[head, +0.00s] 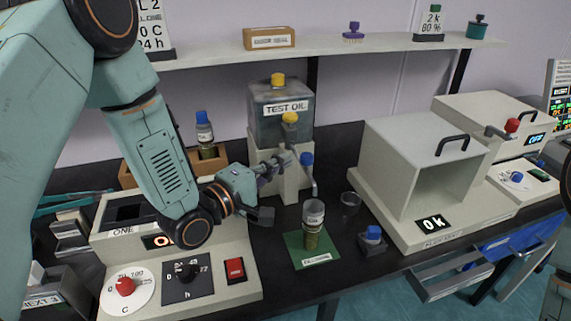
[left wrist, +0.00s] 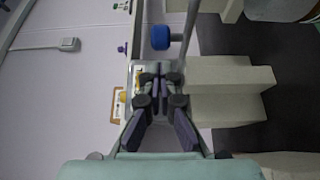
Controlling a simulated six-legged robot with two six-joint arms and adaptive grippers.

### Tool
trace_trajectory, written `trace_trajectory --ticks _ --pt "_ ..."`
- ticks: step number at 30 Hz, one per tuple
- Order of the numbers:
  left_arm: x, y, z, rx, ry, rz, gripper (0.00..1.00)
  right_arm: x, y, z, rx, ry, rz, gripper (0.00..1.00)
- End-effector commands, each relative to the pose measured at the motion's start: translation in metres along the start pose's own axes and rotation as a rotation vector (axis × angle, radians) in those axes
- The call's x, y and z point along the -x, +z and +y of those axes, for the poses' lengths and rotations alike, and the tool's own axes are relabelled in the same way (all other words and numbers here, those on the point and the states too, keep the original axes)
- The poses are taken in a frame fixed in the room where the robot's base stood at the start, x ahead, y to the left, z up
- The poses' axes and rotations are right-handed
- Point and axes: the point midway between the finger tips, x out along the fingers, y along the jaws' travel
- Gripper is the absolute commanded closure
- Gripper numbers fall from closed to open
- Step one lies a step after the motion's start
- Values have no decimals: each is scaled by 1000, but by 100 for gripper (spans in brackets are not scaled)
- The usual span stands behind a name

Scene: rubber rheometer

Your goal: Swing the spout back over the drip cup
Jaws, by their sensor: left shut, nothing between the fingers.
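The spout (head: 314,182) is a thin grey tube with a blue knob (head: 307,158), on the stand of the TEST OIL tank (head: 268,132). Its lower end shows just above a clear-topped vial (head: 312,238). The drip cup (head: 350,204), a small clear cup, stands right of the vial. My left gripper (head: 287,160) is shut and empty, left of the blue knob. In the left wrist view, the blue knob (left wrist: 161,37) and grey tube (left wrist: 191,38) lie just beyond the closed fingertips (left wrist: 160,68); I cannot tell if they touch. My right gripper is not in view.
The vial stands on a green mat (head: 299,258). A blue-topped item (head: 373,236) stands near the front edge. A large open-fronted machine (head: 412,150) is at right, a control box (head: 215,292) at front left. A shelf (head: 380,50) runs behind.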

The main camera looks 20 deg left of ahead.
Motion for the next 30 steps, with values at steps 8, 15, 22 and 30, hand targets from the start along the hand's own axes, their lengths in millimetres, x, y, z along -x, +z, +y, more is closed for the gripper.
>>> trace_trajectory --ticks 8,15,22,30 --pt "-9 9 0 -1 0 -1 100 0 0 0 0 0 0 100" --pt "-9 10 0 0 0 0 100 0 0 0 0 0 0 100" --pt "-9 10 0 0 0 0 100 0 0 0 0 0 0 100" --pt "-12 10 0 -1 0 11 100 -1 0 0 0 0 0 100"
